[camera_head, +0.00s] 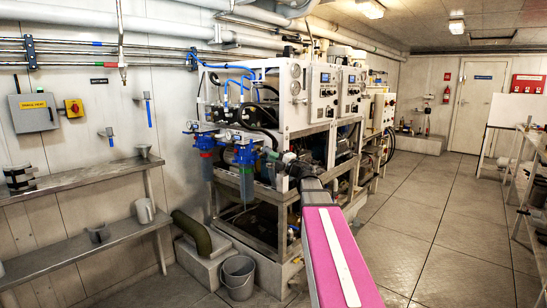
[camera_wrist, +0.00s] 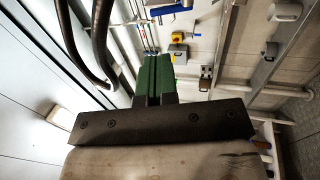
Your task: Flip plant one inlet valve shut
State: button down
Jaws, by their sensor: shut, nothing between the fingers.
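Two blue-topped filter housings (camera_head: 205,150) and (camera_head: 245,165) hang at the front left of the plant frame (camera_head: 285,125). Small blue fittings show around their tops; I cannot tell which of them is the inlet valve or how its handle lies. My gripper (camera_head: 269,154) is just right of the right housing in the head view, partly lost against dark pipework. In the wrist view my gripper (camera_wrist: 153,58) has its green fingers shut together with nothing between them. A blue handle-like part (camera_wrist: 168,8) shows beyond the fingertips at the top edge there.
Dark hoses (camera_wrist: 90,40) run close by my gripper in the wrist view. A grey box (camera_head: 33,113) and a yellow switch (camera_head: 74,108) are on the left wall above metal shelves (camera_head: 85,180). A bucket (camera_head: 238,275) stands on the floor. Floor (camera_head: 440,225) is clear at right.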

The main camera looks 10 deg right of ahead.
aim_at(252, 141)
jog(key=x, duration=1.1)
jog(key=shift+w, duration=0.15)
jog(key=shift+a+r, duration=0.1)
jog(key=shift+r, duration=0.05)
jog(key=shift+w+a+r, duration=0.35)
jog(key=shift+w+r, duration=0.15)
jog(key=shift+r, duration=0.05)
jog(key=shift+s, duration=0.1)
